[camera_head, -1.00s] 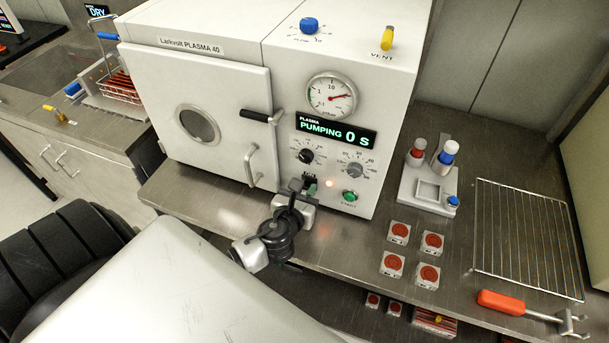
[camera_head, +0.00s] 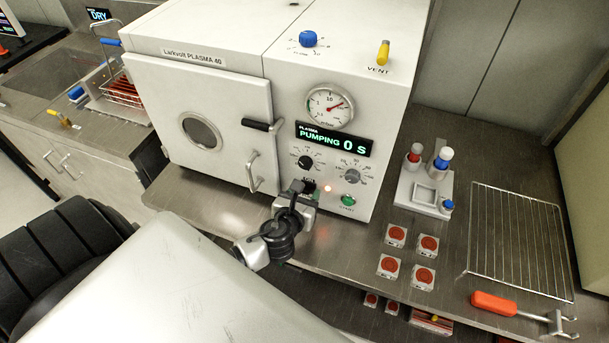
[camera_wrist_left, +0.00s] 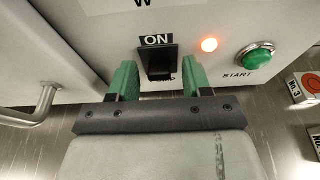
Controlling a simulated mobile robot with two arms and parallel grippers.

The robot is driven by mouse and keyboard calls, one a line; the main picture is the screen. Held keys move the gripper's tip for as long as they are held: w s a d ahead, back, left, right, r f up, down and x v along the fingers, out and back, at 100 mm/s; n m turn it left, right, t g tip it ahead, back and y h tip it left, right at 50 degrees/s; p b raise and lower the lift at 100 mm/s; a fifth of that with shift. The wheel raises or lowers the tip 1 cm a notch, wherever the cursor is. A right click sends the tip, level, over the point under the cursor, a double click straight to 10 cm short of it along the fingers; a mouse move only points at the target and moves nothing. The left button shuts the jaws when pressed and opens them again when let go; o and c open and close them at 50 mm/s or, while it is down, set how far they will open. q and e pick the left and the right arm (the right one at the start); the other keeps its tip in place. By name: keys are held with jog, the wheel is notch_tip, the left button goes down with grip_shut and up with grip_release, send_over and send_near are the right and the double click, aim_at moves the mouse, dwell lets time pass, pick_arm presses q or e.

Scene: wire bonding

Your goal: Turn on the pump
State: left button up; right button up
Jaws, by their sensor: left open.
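The pump switch (camera_wrist_left: 157,62) is a black rocker on the front panel of the white plasma machine (camera_head: 205,60), with an "ON" label above it in the left wrist view. My left gripper (camera_wrist_left: 158,82) is open, its green fingers on either side of the switch. It also shows in the head view (camera_head: 302,190), at the panel's lower left. An orange light (camera_wrist_left: 209,45) glows right of the switch. The display (camera_head: 334,139) reads "PUMPING 0 s". The gauge (camera_head: 331,103) has its red needle pointing to the upper right. My right gripper is not in view.
The green START button (camera_wrist_left: 257,58) sits right of the light. The chamber door's handle (camera_head: 254,172) is left of my gripper. Several red-topped boxes (camera_head: 396,236), a tool stand (camera_head: 425,192), a wire rack (camera_head: 520,240) and a red-handled tool (camera_head: 495,303) lie to the right.

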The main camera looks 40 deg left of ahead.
pick_arm(q)
jog(key=shift+s, duration=0.1)
jog(key=b+v, duration=0.1)
jog(key=v, duration=0.9)
jog(key=shift+s+d+r, duration=0.15)
jog(key=shift+s, duration=0.15)
